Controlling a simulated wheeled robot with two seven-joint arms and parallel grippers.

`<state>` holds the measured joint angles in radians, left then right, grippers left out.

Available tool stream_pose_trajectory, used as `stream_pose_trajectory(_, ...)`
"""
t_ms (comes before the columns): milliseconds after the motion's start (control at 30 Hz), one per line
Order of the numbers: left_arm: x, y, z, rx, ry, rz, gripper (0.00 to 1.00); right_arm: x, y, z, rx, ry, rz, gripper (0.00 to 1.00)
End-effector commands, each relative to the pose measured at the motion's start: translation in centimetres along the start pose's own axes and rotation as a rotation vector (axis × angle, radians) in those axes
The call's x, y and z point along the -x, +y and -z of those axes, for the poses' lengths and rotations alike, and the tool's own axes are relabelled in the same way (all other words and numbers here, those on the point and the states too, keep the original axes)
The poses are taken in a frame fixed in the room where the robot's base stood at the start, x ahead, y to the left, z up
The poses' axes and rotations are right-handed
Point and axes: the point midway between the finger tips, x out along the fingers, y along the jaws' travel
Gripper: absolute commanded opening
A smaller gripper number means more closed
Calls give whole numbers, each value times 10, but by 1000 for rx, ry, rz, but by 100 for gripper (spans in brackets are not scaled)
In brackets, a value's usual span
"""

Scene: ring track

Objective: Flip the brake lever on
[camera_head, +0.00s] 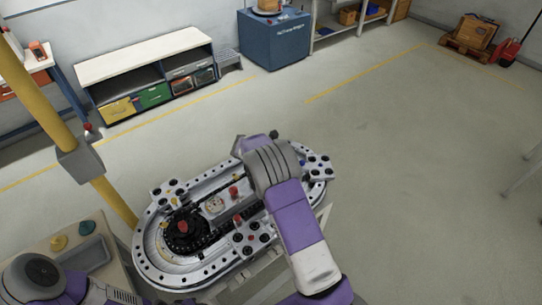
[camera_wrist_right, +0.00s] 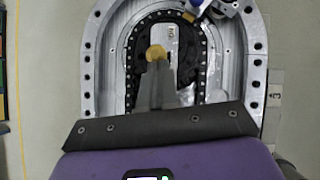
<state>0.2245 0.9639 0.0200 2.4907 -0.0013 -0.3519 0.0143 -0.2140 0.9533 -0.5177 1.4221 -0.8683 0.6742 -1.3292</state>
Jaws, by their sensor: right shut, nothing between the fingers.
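The ring track (camera_head: 150,262) is a silver oval with a dark chain, lying below me in the head view; one rounded end of it (camera_wrist_right: 253,75) fills the upper wrist view. My right gripper (camera_wrist_right: 158,75) is shut and empty over that end, its fingers inside the dark chain loop. A round gold knob (camera_wrist_right: 156,52), which may be the brake lever's end, shows just beyond the fingertips, in front of a pale slotted plate (camera_wrist_right: 172,32). I cannot tell whether the fingers touch it, nor the lever's position.
A red knob (camera_head: 183,227) stands on a dark wheel at the track's near left. A yellow post (camera_head: 115,200) rises close to its left side. A bench with a grey tray (camera_head: 88,254) is at lower left. The floor right of the track is clear.

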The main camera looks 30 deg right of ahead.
Motion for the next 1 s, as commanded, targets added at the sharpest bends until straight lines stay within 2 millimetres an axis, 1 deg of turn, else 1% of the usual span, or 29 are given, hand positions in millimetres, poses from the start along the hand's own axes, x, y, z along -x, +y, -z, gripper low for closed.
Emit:
stream_pose_trajectory(33, 12, 5, -1, 0, 0, 0, 43, 2, -2, -10, -14, 45, -3, 0)
stream_pose_trajectory(100, 18, 7, -1, 0, 0, 0, 43, 0, -1, -12, -11, 84, -11, 0)
stream_pose_trajectory(200, 21, 8, -1, 0, 0, 0, 43, -5, -2, -18, -7, 78, -10, 0)
stream_pose_trajectory(400, 22, 8, -1, 1, -1, 0, 43, -14, -6, -31, -8, 76, -10, 0)
stream_pose_trajectory(600, 21, 8, -1, 1, -1, 0, 43, -21, -8, -40, -8, 75, -10, 0)
stream_pose_trajectory(1000, 21, 8, -1, 1, -1, 0, 43, -28, -9, -47, -7, 75, -11, 0)
